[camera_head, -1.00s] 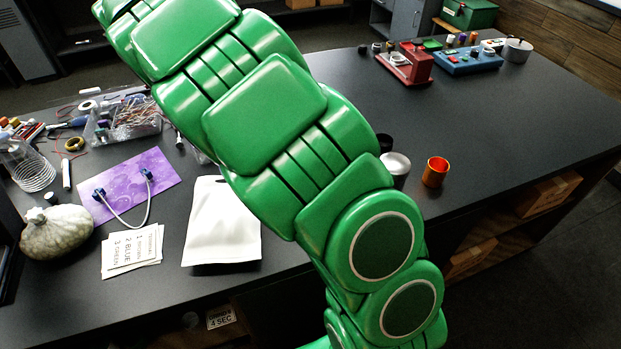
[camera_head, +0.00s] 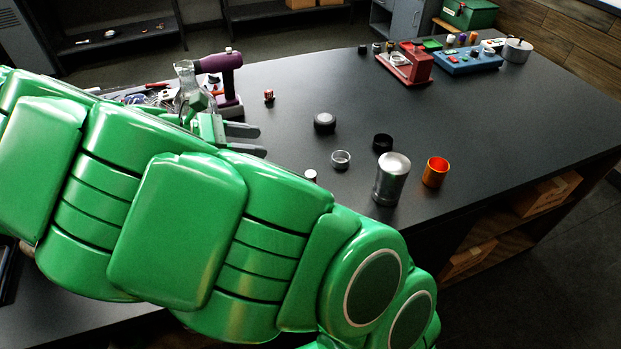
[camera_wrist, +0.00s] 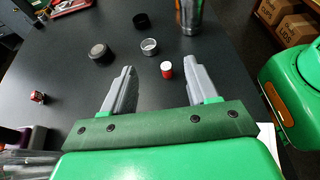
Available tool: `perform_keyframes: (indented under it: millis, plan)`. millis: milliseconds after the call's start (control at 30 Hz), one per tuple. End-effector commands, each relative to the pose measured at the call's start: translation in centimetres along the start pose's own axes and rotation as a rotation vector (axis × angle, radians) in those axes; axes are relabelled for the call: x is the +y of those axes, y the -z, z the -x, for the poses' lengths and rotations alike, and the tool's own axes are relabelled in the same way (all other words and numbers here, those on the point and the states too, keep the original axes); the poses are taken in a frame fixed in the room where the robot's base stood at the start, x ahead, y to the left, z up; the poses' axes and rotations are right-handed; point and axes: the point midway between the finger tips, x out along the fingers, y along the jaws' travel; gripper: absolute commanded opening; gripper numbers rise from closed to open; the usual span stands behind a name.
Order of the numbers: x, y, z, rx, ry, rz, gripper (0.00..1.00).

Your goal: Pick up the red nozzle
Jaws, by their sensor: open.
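Two small red things stand on the dark table, and I cannot tell for certain which is the nozzle. One is a short red cylinder with a white top (camera_wrist: 166,70), in the wrist view between and beyond my fingers; in the head view its pale top (camera_head: 311,175) shows behind my arm. The other is a small red piece with darker parts (camera_head: 269,96), right of the purple tool; it also shows at the left of the wrist view (camera_wrist: 38,97). My gripper (camera_head: 259,142) is open and empty above the table; its spread fingers show in the wrist view (camera_wrist: 158,68).
A black round lid (camera_head: 324,123), a clear-walled ring (camera_head: 341,160), a black cup (camera_head: 383,143), a metal canister (camera_head: 391,180) and an orange cup (camera_head: 435,172) stand nearby. A purple tool (camera_head: 222,65) stands beside my gripper. The table's middle right is clear.

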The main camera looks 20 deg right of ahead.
Motion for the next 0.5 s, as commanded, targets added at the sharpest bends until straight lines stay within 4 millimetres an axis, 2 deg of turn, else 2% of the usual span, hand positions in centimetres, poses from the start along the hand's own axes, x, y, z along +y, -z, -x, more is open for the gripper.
perform_keyframes:
  millis: [300, 500]
  plan:
    - [-0.1, 5.0, -2.2, -0.001, 0.003, 0.001, 0.58]
    - [0.0, 7.6, -3.2, -0.002, 0.003, 0.001, 0.58]
